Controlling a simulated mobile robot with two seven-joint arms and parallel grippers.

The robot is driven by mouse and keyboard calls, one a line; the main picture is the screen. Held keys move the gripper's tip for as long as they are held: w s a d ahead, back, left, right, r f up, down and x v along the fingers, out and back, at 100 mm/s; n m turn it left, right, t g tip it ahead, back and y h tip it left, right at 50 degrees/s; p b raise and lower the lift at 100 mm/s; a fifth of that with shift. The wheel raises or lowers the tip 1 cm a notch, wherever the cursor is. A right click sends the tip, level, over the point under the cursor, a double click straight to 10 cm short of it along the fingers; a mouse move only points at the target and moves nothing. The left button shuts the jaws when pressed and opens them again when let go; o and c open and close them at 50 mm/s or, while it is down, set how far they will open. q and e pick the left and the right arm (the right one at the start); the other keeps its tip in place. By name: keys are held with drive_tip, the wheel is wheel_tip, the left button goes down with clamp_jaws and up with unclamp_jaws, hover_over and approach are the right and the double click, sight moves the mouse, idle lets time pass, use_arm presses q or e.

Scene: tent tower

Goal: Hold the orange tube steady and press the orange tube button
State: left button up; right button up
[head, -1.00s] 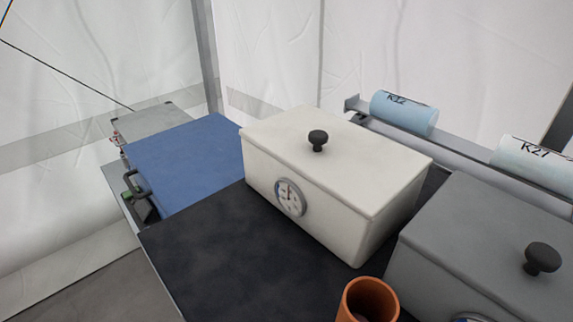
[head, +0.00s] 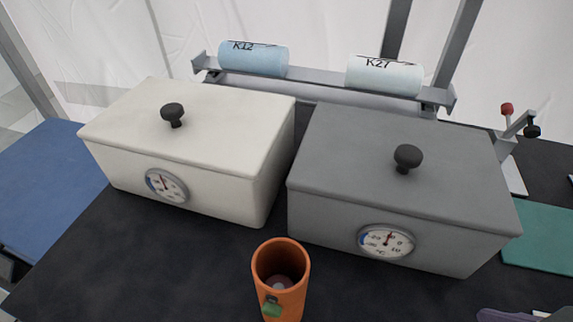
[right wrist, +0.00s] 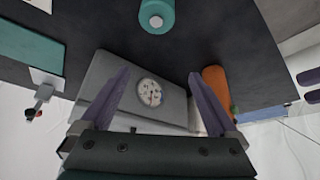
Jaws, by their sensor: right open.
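The orange tube (head: 295,298) stands upright on the dark table at the bottom middle of the head view, open at the top with something pinkish inside. A small green button (head: 271,306) is on its near side. In the right wrist view the orange tube (right wrist: 214,80) is beside the right-hand finger, outside the jaws. My right gripper (right wrist: 158,80) is open and empty, its purple fingers spread. A purple fingertip (head: 498,315) shows at the bottom right of the head view. Two purple shapes, apparently my left gripper (right wrist: 309,86), are cut off at the right wrist view's edge.
A white lidded box (head: 190,140) and a grey lidded box (head: 390,200), each with a dial, stand behind the tube. Cylinders K12 (head: 253,60) and K27 (head: 384,77) lie on a rack behind. A teal cylinder (right wrist: 167,24) shows in the right wrist view.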

sight(270, 251)
drive_tip(key=a+r+t+y, duration=0.1)
drive_tip(key=a+t, duration=0.1)
drive_tip(key=a, duration=0.1)
drive_tip(key=a+r+n+t+y, duration=0.1)
drive_tip(key=a+t+y, duration=0.1)
drive_tip(key=a, duration=0.2)
drive_tip(key=w+a+r+n+t+y, duration=0.1)
drive_tip(key=a+t, duration=0.1)
drive_tip(key=a, duration=0.2)
drive_tip(key=shift+y, duration=0.3)
drive_tip(key=shift+s+a+r+t, duration=0.1)
drive_tip(key=shift+a+r+t, duration=0.3)
drive_tip(key=shift+a+r, duration=0.05)
drive_tip(key=x, duration=1)
drive_tip(key=shift+a+r, duration=0.1)
drive_tip(key=shift+r, duration=0.15)
drive_tip(key=shift+c, duration=0.3)
clamp_jaws()
use_arm(q)
clamp_jaws()
